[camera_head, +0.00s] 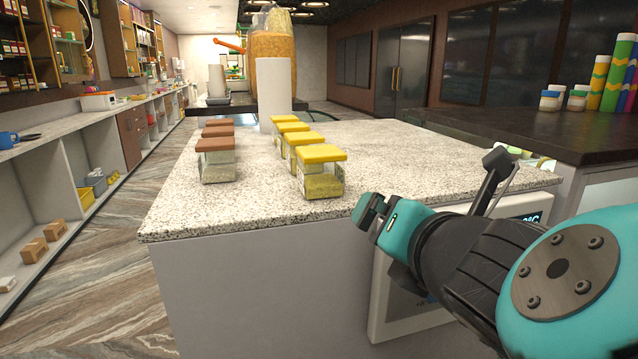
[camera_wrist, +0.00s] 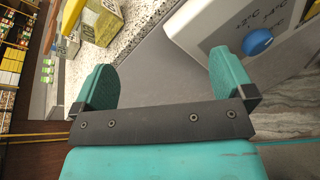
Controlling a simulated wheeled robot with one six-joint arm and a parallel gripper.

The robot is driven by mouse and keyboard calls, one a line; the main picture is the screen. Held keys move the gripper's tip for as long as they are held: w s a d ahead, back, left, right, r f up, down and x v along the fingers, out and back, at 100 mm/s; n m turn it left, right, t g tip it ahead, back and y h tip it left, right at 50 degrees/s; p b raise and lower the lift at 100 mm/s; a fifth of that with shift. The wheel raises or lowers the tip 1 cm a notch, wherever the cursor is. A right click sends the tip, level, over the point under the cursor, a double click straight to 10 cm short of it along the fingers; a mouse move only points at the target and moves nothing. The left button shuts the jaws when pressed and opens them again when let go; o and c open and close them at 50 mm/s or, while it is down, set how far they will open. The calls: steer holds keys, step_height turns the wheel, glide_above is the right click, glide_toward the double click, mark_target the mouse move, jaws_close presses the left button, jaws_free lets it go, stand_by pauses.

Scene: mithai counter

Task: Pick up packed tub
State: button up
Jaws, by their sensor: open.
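Several clear tubs with yellow lids stand in a row on the speckled counter (camera_head: 240,213); the nearest yellow-lidded tub (camera_head: 322,185) is close to the front edge. To their left is a row of tubs with brown lids, the nearest being this brown-lidded tub (camera_head: 217,170). My gripper (camera_head: 372,212) is just right of the nearest yellow-lidded tub, near the counter's front edge, apart from it. In the wrist view my gripper (camera_wrist: 160,85) is open and empty, with a yellow-lidded tub (camera_wrist: 101,24) beyond the left finger. Which tub is the packed one I cannot tell.
A white panel with a temperature display (camera_head: 520,218) is on the counter's front; its blue knob (camera_wrist: 257,42) shows near the right finger. A dark counter (camera_head: 480,122) is at right. The counter's left front is clear.

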steer(key=s+a+r+n+t+y, duration=0.25)
steer(key=a+r+n, duration=0.25)
steer(key=n, duration=0.3)
steer(key=p, duration=0.9)
glide_toward(321, 150)
steer(key=shift+t+y, duration=0.35)
steer(key=shift+t, duration=0.1)
steer(key=x, duration=0.2)
steer(key=f+x, duration=0.1)
steer(key=x, duration=0.2)
steer(key=shift+d+f, duration=0.1)
steer(key=shift+d, duration=0.05)
steer(key=p+x, duration=0.2)
steer(key=x, duration=0.3)
steer(key=shift+p, duration=0.3)
steer(key=shift+w, duration=0.25)
steer(key=c, duration=1)
